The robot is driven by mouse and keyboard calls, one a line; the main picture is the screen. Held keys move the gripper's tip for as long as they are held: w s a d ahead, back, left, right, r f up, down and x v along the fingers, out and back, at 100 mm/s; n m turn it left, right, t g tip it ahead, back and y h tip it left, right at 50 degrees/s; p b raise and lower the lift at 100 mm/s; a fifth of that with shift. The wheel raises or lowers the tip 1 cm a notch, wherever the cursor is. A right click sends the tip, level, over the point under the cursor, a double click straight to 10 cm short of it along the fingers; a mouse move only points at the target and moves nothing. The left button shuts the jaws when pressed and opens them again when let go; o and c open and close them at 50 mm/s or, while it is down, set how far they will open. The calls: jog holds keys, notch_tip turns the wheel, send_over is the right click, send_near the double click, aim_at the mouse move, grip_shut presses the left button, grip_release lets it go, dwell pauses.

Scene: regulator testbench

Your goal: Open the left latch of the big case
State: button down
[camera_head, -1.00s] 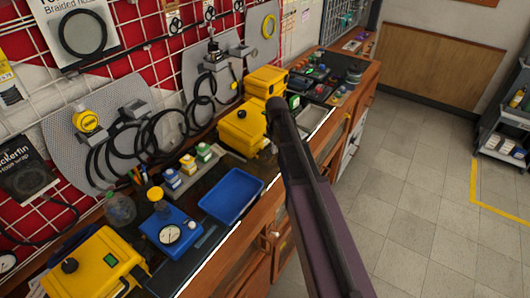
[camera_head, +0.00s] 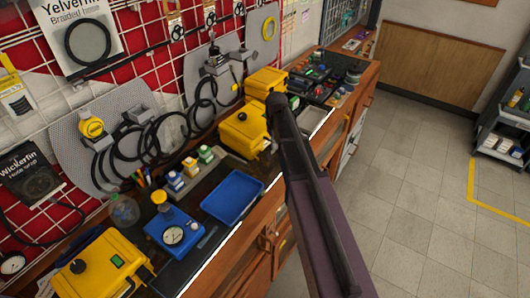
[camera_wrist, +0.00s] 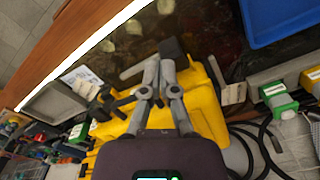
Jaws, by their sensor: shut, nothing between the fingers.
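A yellow case (camera_head: 240,135) stands on the bench beside the end of my arm. A yellow case (camera_wrist: 205,105) also fills the middle of the wrist view, under my gripper. I cannot tell for certain which yellow case is the big one. My gripper (camera_wrist: 160,62) has its grey fingers shut and empty, over the case's edge near dark and grey fittings. I cannot tell whether they touch it. The left latch cannot be made out clearly. In the head view my arm hides the gripper and part of the case.
A blue tray (camera_head: 232,196) and a blue gauge box (camera_head: 174,234) lie nearer on the bench. Another yellow box (camera_head: 100,266) is at the near left, and one (camera_head: 266,80) stands behind. Black hoses (camera_head: 200,105) hang behind. The floor (camera_head: 410,200) at right is clear.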

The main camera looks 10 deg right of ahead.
jog(key=shift+r+p, duration=1.45)
jog(key=shift+r, duration=0.2)
jog(key=s+a+m, duration=0.2)
jog(key=s+m, duration=0.1)
jog(key=s, duration=1.7)
jog(key=shift+s+a+f+b, duration=0.3)
jog(key=shift+a+f+b, duration=0.1)
jog(key=shift+f+b, duration=0.05)
jog(key=shift+d, duration=0.1)
